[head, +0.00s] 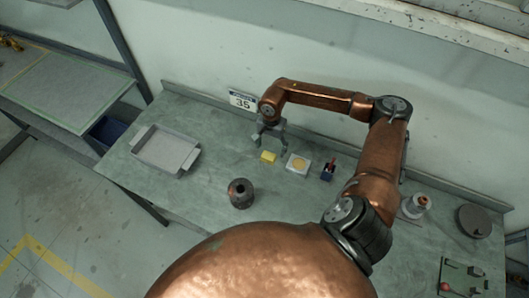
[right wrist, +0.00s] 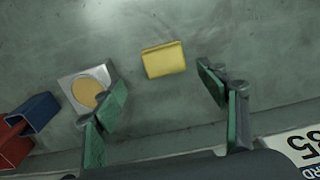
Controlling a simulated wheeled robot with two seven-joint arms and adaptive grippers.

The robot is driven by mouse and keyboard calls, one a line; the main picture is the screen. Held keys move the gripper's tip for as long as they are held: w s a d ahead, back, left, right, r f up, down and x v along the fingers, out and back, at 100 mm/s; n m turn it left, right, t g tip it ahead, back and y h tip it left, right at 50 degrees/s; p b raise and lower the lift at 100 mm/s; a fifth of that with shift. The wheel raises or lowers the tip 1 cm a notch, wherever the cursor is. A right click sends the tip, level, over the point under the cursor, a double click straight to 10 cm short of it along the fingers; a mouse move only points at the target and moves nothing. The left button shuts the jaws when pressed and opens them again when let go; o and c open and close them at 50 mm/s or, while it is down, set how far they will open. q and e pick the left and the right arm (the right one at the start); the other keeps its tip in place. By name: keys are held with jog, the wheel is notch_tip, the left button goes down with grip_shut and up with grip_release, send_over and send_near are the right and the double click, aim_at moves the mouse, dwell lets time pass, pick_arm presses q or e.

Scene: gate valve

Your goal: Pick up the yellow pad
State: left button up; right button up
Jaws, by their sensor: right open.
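The yellow pad (head: 268,157) lies flat on the grey-green bench top (head: 200,196) near the back wall. My right gripper (head: 270,140) is open above and just behind it, pointing down. In the right wrist view, the pad (right wrist: 164,59) lies beyond the fingertips, roughly between the two green-lined fingers (right wrist: 165,88), and nothing is held. The gripper does not appear to touch it. My left gripper is not in view.
A light square plate with a tan disc (head: 298,164) sits right of the pad. A red and blue item (head: 328,170) stands farther right. A dark round part (head: 240,193) stands in front. A grey tray (head: 165,151) lies left. A sign (head: 243,100) is behind.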

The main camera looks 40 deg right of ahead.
aim_at(268, 155)
jog(key=shift+s+a+f, duration=0.1)
jog(key=shift+s+f, duration=0.1)
jog(key=shift+f, duration=0.55)
jog(key=f, duration=0.1)
jog(key=w+f, duration=0.1)
jog(key=p, duration=0.1)
jog(key=shift+w+a+f, duration=0.15)
jog(key=shift+a+f, duration=0.1)
jog(key=shift+f, duration=0.15)
jog(key=shift+s+d+f, duration=0.1)
jog(key=shift+s+f, duration=0.05)
jog(key=shift+f, duration=0.35)
jog(key=shift+s+f, duration=0.15)
jog(key=shift+f, duration=0.3)
jog(key=shift+w+f, duration=0.1)
jog(key=shift+w, duration=0.05)
jog(key=c, duration=1.2)
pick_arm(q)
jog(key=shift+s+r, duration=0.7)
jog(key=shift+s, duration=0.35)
pick_arm(e)
jog(key=shift+c, duration=0.2)
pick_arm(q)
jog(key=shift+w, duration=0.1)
